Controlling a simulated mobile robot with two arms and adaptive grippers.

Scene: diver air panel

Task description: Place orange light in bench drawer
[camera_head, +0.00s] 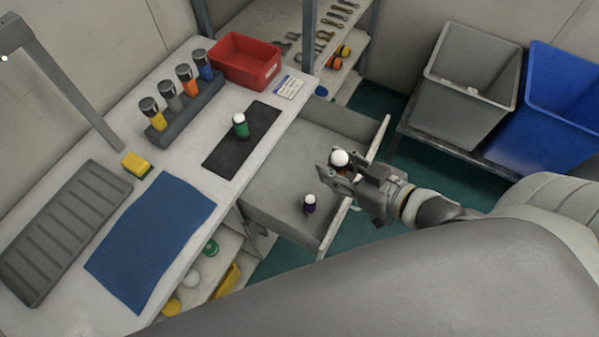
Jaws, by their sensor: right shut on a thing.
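The bench drawer (272,190) is pulled open from the bench. A small purple light with a white top (310,205) stands upright inside it. My right gripper (337,178) is over the drawer's front side, shut on a light with a white domed top (339,158). A sliver of orange shows below the dome, so it looks like the orange light; its body is mostly hidden by the fingers. Another orange item with a dark cap (187,82) stands in the rack on the bench. My left gripper is not in view.
A green light (240,126) stands on a dark mat (225,158) beside the drawer. The bench also bears a red bin (262,78), a rack (205,105), a blue cloth (150,235) and a grey tray (60,235). Grey (460,115) and blue (550,130) bins stand at right.

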